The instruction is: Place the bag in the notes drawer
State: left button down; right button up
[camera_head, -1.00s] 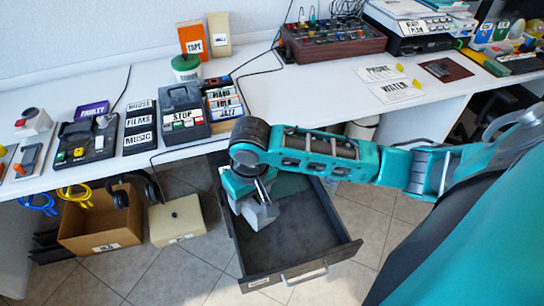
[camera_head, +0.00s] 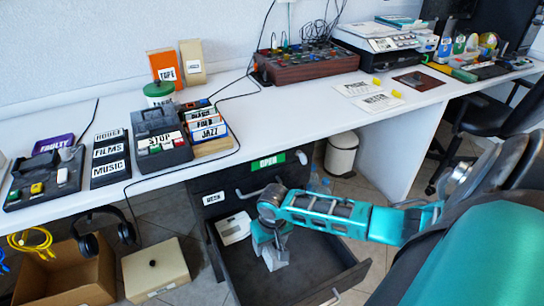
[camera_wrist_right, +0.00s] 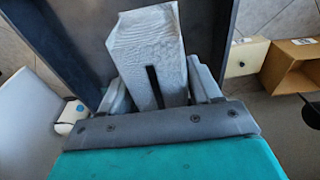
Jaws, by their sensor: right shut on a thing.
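My right gripper (camera_head: 268,238) is over the open dark grey drawer (camera_head: 222,272) below the desk. It is shut on a pale grey, wrinkled block-like thing, taken to be the bag (camera_head: 276,259). In the right wrist view the bag (camera_wrist_right: 150,40) is between the two fingers, with a dark slit in its near side. It hangs inside the drawer's outline; I cannot tell whether it touches the floor of the drawer. The drawer's front label is not readable. My left gripper is not in view.
A white flat thing (camera_head: 235,228) lies at the drawer's back left. A cardboard box (camera_head: 66,278) and a beige box (camera_head: 155,270) stand on the floor to the left. A white bin (camera_head: 341,155) is behind, right. The desk (camera_head: 300,105) overhangs the drawers.

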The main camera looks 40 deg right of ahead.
jog(key=b, duration=0.4)
send_over(269, 276)
jog(key=f, duration=1.1)
jog(key=shift+s, duration=0.3)
jog(key=shift+f+b, duration=0.35)
jog(key=shift+f, duration=0.5)
notch_tip(269, 276, down, 4)
jog(key=shift+r+b, duration=0.15)
jog(key=shift+b, duration=1.1)
jog(key=shift+r, duration=0.1)
jog(key=o, duration=1.3)
jog(key=shift+c, duration=0.2)
